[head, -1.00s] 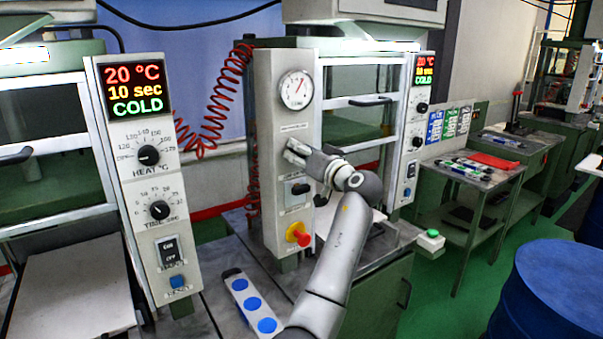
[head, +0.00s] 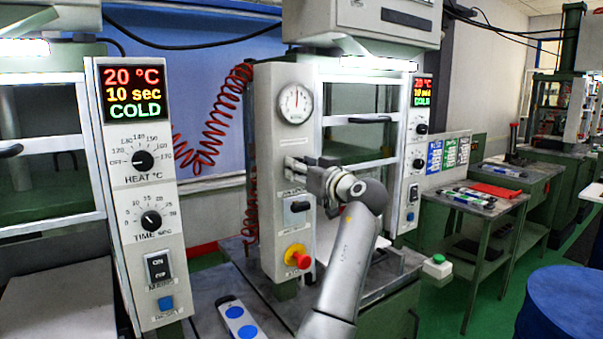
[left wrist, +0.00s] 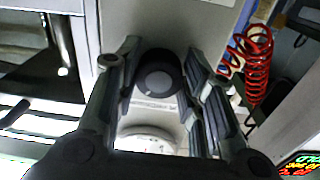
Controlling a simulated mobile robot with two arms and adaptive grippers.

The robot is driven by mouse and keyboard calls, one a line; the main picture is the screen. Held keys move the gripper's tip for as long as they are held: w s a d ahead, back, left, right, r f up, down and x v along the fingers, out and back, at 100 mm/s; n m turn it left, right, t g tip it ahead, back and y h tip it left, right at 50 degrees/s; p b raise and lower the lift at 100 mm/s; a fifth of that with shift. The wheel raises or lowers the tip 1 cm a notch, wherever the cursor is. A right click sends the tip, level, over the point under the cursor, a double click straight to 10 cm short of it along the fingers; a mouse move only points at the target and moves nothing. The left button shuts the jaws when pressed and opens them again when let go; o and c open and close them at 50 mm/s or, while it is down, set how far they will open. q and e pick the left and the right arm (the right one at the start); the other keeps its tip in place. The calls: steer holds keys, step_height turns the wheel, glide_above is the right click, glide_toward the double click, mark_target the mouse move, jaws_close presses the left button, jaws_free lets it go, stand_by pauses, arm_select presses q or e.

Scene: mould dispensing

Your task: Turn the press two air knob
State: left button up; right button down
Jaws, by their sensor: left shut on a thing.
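The round, dark air knob (left wrist: 157,78) on press two's grey panel (head: 270,130) shows in the left wrist view, between my two fingers. My left gripper (head: 296,165) is at the panel, just below the white dial gauge (head: 295,103). In the left wrist view my left gripper (left wrist: 161,55) is shut around the knob, one finger on each side. In the head view the knob is hidden by the fingers. The gauge needle points about straight up. Part of the gauge also shows in the left wrist view (left wrist: 150,134). My right gripper is in no view.
Below the gripper are a switch (head: 298,207) and a red and yellow emergency stop (head: 297,256). A coiled red hose (head: 208,135) hangs left of the panel. Another control panel (head: 145,195) stands at the left. A blue drum (head: 560,305) is at the lower right.

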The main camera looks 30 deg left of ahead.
arm_select(q)
steer(key=o, duration=1)
steer(key=v, duration=1.2)
